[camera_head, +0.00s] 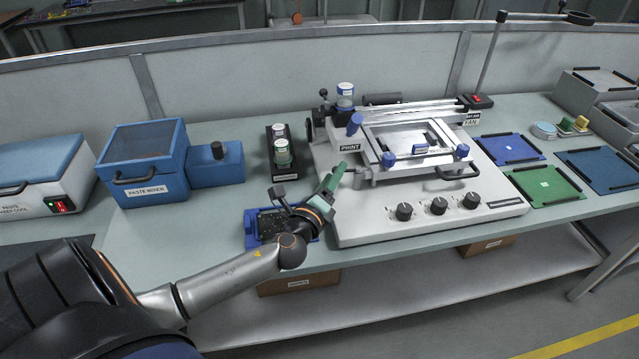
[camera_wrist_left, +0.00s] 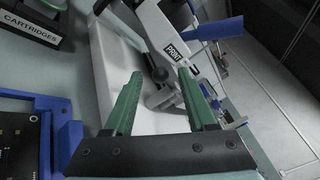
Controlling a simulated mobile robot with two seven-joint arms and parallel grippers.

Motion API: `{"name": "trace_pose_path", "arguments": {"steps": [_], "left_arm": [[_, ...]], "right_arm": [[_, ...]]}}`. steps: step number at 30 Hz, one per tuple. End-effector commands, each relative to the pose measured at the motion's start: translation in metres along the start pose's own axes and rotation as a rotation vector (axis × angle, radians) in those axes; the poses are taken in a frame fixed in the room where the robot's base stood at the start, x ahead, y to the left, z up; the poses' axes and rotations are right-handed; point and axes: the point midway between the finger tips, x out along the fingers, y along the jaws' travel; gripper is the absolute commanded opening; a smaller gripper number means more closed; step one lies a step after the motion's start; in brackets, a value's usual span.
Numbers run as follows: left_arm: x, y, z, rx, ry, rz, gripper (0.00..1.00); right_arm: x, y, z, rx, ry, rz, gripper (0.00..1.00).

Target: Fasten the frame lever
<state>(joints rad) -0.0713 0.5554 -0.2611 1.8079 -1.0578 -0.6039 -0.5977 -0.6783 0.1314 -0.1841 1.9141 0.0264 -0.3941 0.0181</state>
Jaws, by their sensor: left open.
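The stencil printer (camera_head: 350,215) is a white machine with a raised frame (camera_head: 372,143) and blue-knobbed parts. A blue-handled lever (camera_head: 355,122) stands by the PRINT label at the frame's left side; a blue handle by that label also shows in the wrist view (camera_wrist_left: 210,28). I cannot tell for certain which part is the frame lever. My left gripper (camera_head: 338,172), with green fingers, is at the printer's left front side. In the wrist view its open fingers (camera_wrist_left: 158,80) are on either side of a small grey fitting below the PRINT plate; contact is unclear.
A blue tray with a dark board (camera_head: 250,238) lies under my left wrist. A black cartridge rack (camera_head: 285,177) stands behind it. The blue paste mixer (camera_head: 150,185) is to the left. Green (camera_head: 545,185) and blue plates lie right of the printer.

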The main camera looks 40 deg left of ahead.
Motion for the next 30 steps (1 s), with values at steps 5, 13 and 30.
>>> {"name": "trace_pose_path", "arguments": {"steps": [5,13,30], "left_arm": [[-0.036,0.002,-0.002,0.000,0.003,0.002,0.57],[-0.081,0.002,-0.001,-0.001,0.002,0.002,0.57],[-0.101,0.000,0.000,-0.001,0.000,0.000,0.57]], "right_arm": [[0.003,0.000,0.003,0.000,0.000,0.000,0.00],[0.007,0.001,0.007,0.000,0.000,0.000,0.00],[0.008,0.001,0.009,0.000,-0.001,0.000,0.00]]}}
